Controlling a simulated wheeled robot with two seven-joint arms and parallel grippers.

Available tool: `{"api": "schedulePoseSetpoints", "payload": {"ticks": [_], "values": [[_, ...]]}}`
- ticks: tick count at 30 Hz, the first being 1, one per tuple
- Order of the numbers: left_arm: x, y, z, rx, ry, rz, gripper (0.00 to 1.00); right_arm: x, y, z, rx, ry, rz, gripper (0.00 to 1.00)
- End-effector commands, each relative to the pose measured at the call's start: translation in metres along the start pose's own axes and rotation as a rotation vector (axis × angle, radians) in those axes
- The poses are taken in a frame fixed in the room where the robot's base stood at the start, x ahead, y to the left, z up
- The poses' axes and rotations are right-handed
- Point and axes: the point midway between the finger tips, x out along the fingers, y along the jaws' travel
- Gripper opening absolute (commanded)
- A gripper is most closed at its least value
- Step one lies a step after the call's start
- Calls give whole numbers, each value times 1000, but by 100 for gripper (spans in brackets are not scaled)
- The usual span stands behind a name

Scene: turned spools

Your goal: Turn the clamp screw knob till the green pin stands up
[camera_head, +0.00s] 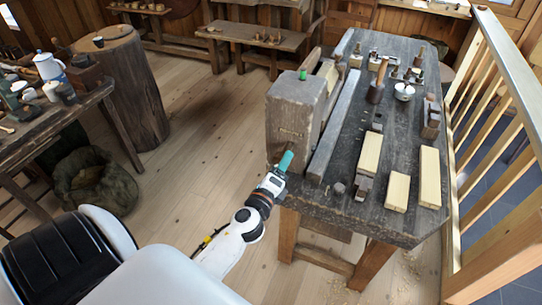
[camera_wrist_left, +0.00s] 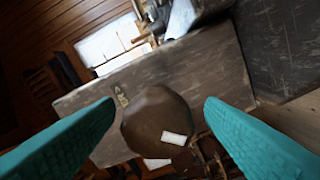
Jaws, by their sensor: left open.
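The clamp is a big grey wooden block (camera_head: 292,115) at the left end of the workbench. A small green pin (camera_head: 302,74) shows at the far end of its top and appears to stick up. My left gripper (camera_head: 285,160) is at the block's near face, low down. In the left wrist view a round brown knob (camera_wrist_left: 150,118) with a white mark sits between my open teal fingers (camera_wrist_left: 160,125), with a visible gap on each side. In the head view the gripper hides the knob. My right gripper is not in view.
The workbench top (camera_head: 335,207) carries pale wood blocks (camera_head: 398,190), a dark mallet-like tool (camera_head: 377,82) and a white cup (camera_head: 404,91). A wooden railing (camera_head: 510,75) stands close on the right.

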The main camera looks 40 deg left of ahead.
Motion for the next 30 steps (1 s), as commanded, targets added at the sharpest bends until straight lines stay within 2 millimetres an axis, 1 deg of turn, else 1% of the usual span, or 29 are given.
{"api": "schedulePoseSetpoints", "payload": {"ticks": [1,3,9,12,15,21,30], "values": [[-11,-3,2,-1,-2,-3,64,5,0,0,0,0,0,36],[-26,-4,2,-1,-2,-3,64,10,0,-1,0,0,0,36],[-69,-5,2,-2,-2,-4,64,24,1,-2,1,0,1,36],[-85,-4,2,-2,-1,-4,64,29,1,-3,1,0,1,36],[-96,-4,2,-2,-1,-4,64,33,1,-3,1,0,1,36],[-104,-1,1,0,0,-3,64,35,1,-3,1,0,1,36],[-104,-1,1,-1,-1,-2,64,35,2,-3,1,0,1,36]]}}
